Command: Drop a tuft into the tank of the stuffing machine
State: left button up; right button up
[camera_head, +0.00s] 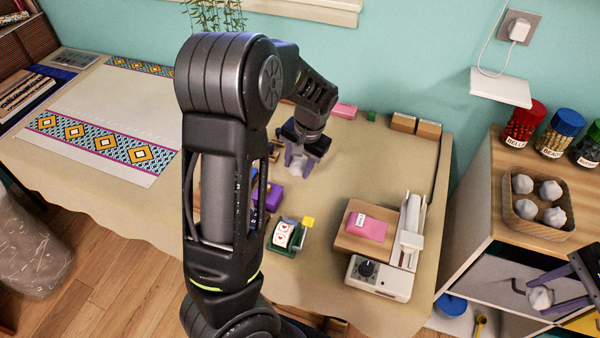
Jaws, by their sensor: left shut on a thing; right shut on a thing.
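My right gripper (541,297) is at the lower right, shut on a pale grey tuft (540,298) in front of the wooden side cabinet. My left gripper (298,165) is over the cloth-covered table and shut on a small whitish thing (298,161), too small to identify. Several similar tufts lie in a wicker basket (510,218) on the cabinet top. A white machine (384,279) with a dark knob and an upright white part stands at the table's front right. I cannot tell whether it is the stuffing machine. My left arm hides part of the table.
A pink piece (367,228) lies on the machine's wooden board. A green stand with a heart-printed strip (284,235) and a purple item (270,194) are left of it. Jars with red (525,121), blue (559,133) and green lids stand behind the basket.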

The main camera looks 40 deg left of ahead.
aim_at(299, 174)
pick_arm(q)
jog(key=shift+f, duration=1.85)
jog(key=shift+f, duration=0.15)
jog(key=o, duration=0.7)
jog(key=r, duration=0.4)
jog(key=d+r, duration=0.1)
jog(key=r, duration=0.3)
jog(key=d+r, duration=0.1)
jog(key=r, duration=0.3)
jog(key=shift+w+d+r, duration=0.1)
jog(key=shift+w, duration=0.05)
jog(key=shift+c, duration=0.3)
